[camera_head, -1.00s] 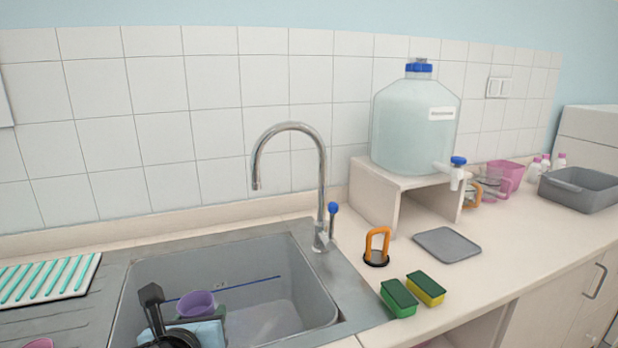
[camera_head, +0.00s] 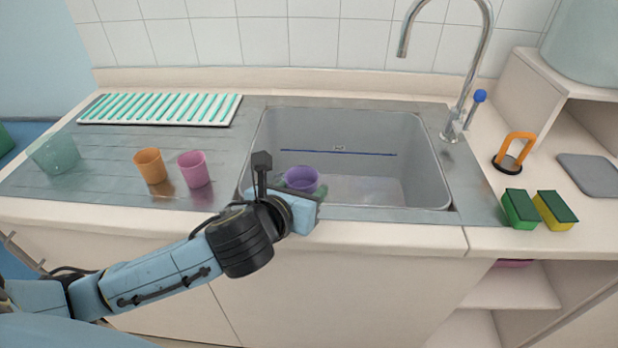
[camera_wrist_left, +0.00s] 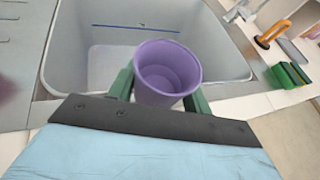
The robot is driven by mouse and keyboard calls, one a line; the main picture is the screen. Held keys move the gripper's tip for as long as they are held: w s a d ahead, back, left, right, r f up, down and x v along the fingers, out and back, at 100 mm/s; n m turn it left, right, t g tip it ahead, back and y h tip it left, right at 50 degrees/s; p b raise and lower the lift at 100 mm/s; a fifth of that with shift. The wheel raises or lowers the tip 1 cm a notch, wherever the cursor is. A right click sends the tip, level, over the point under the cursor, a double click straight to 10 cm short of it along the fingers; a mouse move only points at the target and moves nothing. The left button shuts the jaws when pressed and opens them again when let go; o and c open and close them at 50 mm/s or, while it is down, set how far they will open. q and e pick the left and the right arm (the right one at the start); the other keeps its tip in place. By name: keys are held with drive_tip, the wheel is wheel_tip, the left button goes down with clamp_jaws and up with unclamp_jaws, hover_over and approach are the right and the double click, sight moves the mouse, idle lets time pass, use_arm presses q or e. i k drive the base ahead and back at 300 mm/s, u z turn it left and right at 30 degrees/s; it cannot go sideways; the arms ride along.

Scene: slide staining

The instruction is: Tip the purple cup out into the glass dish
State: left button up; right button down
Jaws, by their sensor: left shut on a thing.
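The purple cup (camera_head: 302,179) is upright over the near side of the sink. In the left wrist view the purple cup (camera_wrist_left: 166,74) shows its open mouth, and no contents can be made out. My left gripper (camera_head: 300,190) is shut on it, with a green finger on each side of the cup in the wrist view (camera_wrist_left: 158,88). A clear greenish glass vessel (camera_head: 55,154) stands at the far left of the drainboard; I cannot tell if it is the glass dish. My right gripper is not in view.
The grey sink basin (camera_head: 425,170) lies under the cup. An orange cup (camera_head: 150,166) and a pink cup (camera_head: 194,169) stand on the drainboard, in front of a striped rack (camera_head: 232,112). The faucet (camera_head: 476,70), an orange-handled item (camera_head: 514,152) and sponges (camera_head: 519,208) are at right.

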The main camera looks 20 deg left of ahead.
sight(55, 153)
drive_tip(key=z, duration=0.65)
drive_tip(key=k, duration=1.45)
drive_tip(key=u, duration=1.65)
drive_tip(key=i, duration=1)
drive_tip(key=z, duration=0.05)
